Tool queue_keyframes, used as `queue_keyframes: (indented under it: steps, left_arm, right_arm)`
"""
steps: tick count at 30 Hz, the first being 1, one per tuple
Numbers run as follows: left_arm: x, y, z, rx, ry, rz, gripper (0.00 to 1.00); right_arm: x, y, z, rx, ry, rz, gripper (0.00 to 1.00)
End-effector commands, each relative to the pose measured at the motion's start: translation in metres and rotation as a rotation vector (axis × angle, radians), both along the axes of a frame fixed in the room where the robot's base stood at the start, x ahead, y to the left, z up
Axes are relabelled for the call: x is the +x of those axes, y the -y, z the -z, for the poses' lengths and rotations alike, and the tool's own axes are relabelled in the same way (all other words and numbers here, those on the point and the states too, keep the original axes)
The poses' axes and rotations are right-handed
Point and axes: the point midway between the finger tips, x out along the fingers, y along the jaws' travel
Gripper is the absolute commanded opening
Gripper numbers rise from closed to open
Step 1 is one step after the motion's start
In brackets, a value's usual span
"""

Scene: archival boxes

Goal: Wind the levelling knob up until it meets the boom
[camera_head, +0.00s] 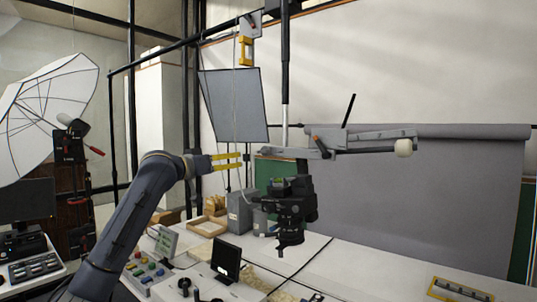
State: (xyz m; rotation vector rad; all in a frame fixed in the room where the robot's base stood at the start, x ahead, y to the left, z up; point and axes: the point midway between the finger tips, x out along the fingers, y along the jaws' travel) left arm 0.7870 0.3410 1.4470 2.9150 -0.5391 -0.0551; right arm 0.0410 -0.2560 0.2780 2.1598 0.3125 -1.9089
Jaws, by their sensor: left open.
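The boom (372,134) is a grey horizontal arm that reaches right from a dark upright post (285,60). A black camera (290,208) hangs below the boom's left end. My right gripper is not in view.
A white table (360,275) holds grey boxes (240,212), a small dark screen (226,258) and a button panel (148,272). A yellow-edged tray (460,291) lies at right. A grey backdrop (440,200) hangs behind. A white umbrella (45,105) stands left.

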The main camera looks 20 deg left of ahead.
Motion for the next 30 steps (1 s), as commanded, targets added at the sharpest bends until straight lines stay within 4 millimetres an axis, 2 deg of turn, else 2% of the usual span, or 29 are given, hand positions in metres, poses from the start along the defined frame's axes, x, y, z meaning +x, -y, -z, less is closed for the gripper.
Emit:
queue_keyframes:
  steps: [1, 4, 8, 30]
  left_arm:
    - [-0.005, 0.004, -0.008, 0.005, 0.004, 0.007, 0.59]
    - [-0.009, 0.009, -0.014, 0.004, 0.006, 0.017, 0.59]
    - [-0.003, 0.015, -0.017, 0.002, 0.006, 0.020, 0.59]
    - [0.110, 0.060, -0.016, 0.001, 0.005, 0.020, 0.59]
  right_arm:
    - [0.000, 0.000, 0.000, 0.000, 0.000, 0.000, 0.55]
    - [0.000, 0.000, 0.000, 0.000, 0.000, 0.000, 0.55]
    - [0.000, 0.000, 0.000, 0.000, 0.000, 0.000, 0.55]
    - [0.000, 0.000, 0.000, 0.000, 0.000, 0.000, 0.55]
